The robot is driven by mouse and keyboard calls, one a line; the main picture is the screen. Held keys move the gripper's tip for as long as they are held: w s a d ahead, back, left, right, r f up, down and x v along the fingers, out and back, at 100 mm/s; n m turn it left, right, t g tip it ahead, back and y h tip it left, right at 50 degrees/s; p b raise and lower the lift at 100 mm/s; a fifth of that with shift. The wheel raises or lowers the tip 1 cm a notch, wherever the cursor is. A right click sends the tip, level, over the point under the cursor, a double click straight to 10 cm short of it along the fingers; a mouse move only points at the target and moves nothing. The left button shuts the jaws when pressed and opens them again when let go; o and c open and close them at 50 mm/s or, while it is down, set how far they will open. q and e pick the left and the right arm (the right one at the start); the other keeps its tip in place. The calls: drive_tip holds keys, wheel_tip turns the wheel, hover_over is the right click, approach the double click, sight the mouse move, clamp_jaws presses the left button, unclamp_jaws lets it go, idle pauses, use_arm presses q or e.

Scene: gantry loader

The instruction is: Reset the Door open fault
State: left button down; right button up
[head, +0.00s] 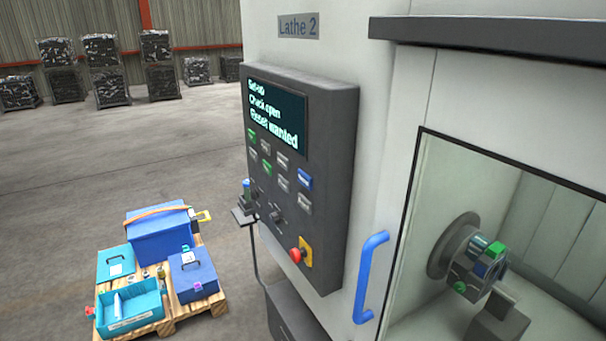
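The lathe control panel (343,150) is dark grey and fixed to the pale machine under a "Lathe 2" sign (298,26). Its screen (277,116) seems to read "Set-up", "Chuck open", "Reset wanted"; I see no "Door open" on it. Below are rows of small buttons: a green one (252,136), a blue one (306,180) and several grey ones, with labels too small to read. A red mushroom button (296,255) sits on a yellow plate lower down. The machine door has a blue handle (371,278). Neither of my grippers is in view.
Through the door window, a chuck (470,260) with green and blue parts shows. A wooden pallet (215,303) with blue boxes stands on the floor at left. Dark stacked crates (105,70) stand far back. The floor between is clear.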

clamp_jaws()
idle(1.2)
